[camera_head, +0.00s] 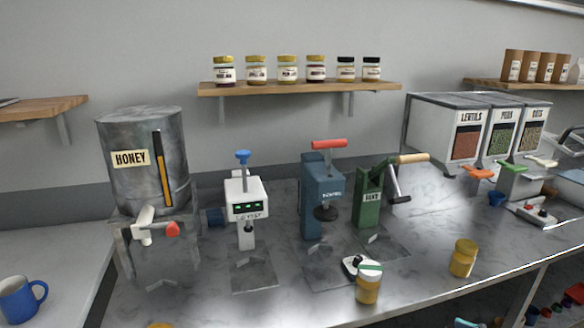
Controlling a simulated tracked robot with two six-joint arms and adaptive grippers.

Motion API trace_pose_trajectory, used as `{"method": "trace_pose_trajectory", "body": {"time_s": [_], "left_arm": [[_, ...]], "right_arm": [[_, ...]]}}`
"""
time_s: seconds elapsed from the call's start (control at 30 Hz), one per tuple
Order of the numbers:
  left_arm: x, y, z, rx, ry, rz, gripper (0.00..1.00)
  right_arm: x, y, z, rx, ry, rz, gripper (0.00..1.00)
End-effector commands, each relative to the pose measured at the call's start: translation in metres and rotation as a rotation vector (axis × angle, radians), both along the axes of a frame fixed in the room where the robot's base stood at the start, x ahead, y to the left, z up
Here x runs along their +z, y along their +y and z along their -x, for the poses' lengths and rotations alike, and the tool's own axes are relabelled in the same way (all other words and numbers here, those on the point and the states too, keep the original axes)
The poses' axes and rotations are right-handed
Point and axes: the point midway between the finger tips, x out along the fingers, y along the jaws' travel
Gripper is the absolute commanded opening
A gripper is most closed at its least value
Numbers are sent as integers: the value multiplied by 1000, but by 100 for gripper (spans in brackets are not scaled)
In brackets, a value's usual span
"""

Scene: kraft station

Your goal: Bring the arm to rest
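Neither of my arms nor either gripper shows in the head view. The grey marbled worktop (205,290) lies in front of me.
A honey tank (143,185) with a red-ended tap, a white press (246,197), a blue press (318,195) and a green press (368,200) stand on the worktop. Dispensers (468,140) stand right. A blue mug (18,300) is at left. Jars line the wall shelf (300,89).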

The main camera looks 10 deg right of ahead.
Motion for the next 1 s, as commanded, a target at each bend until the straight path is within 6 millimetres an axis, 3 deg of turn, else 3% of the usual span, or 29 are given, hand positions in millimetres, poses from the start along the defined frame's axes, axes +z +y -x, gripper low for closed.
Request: {"method": "trace_pose_trajectory", "body": {"time_s": [0.03,0.27,0.47,0.63,0.73,0.83,0.93,1.0], "left_arm": [[0,0,0,0,0,0,89],[0,0,0,0,0,0,89],[0,0,0,0,0,0,89],[0,0,0,0,0,0,89],[0,0,0,0,0,0,89],[0,0,0,0,0,0,89],[0,0,0,0,0,0,89],[0,0,0,0,0,0,89]], "right_arm": [[0,-1,0,-1,0,0,84],[-14,44,-16,125,12,-68,84],[-37,94,-31,221,56,-185,84],[-70,144,-50,232,147,-322,84],[-106,183,-61,197,257,-401,84],[-162,226,-60,117,433,-437,84],[-222,255,-41,15,632,-410,84],[-262,266,-17,-62,776,-365,84]]}}
